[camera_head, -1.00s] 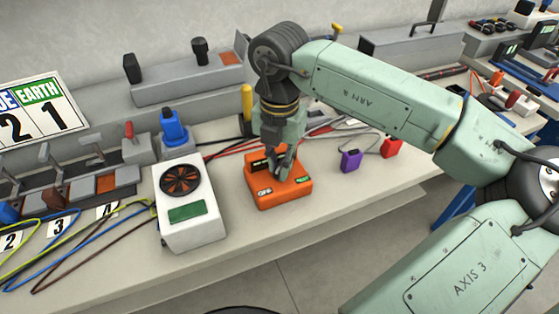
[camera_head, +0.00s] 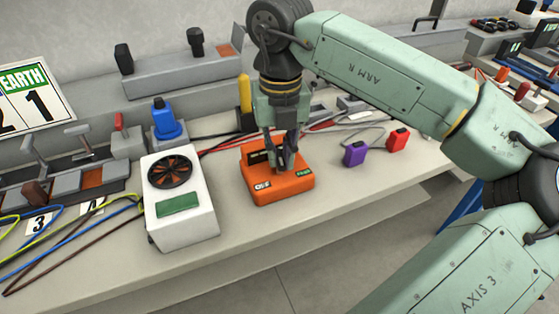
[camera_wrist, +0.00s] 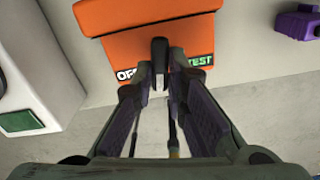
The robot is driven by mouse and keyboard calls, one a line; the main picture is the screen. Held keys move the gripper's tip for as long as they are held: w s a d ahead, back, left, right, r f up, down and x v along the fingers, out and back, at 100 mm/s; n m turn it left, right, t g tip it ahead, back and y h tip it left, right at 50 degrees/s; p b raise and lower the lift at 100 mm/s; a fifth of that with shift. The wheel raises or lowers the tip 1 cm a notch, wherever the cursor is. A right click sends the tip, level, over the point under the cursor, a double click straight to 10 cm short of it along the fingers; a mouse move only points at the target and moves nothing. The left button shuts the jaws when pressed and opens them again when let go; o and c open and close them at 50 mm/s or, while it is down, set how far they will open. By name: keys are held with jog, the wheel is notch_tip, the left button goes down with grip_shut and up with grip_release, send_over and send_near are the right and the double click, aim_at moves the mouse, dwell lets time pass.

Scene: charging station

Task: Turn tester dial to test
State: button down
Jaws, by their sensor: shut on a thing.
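The orange tester box (camera_head: 284,189) sits on the bench below my gripper. It also shows in the wrist view (camera_wrist: 120,55), with an OFF label at left and a green TEST label (camera_wrist: 201,60) at right. The black dial (camera_wrist: 159,48) stands between the labels, its visible end pointing roughly straight toward the front edge. My gripper (camera_head: 284,163) points down onto the tester. In the wrist view its fingers (camera_wrist: 160,78) are closed in on the dial. The fingers hide part of the dial, so its exact setting is hard to tell.
A white box with a round fan (camera_head: 181,212) stands left of the tester. A purple block (camera_head: 354,153) and a red block (camera_head: 397,139) lie to the right, joined to cables. A yellow-handled tool (camera_head: 245,95) stands behind. The bench front is clear.

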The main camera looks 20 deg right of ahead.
aim_at(283, 157)
jog(key=n+b, duration=0.2)
jog(key=n, duration=0.3)
jog(key=shift+d+f+n+b, duration=0.1)
jog(key=shift+d+n+b, duration=0.05)
jog(key=shift+n+b, duration=0.15)
jog(key=n+b, duration=0.1)
jog(key=n, duration=0.4)
jog(key=shift+w+d+n, duration=0.1)
jog(key=shift+d+n, duration=0.05)
jog(key=shift+n, duration=0.15)
jog(key=c, duration=1.6)
grip_release()
notch_tip(283, 157, up, 8)
jog(key=shift+f, duration=0.1)
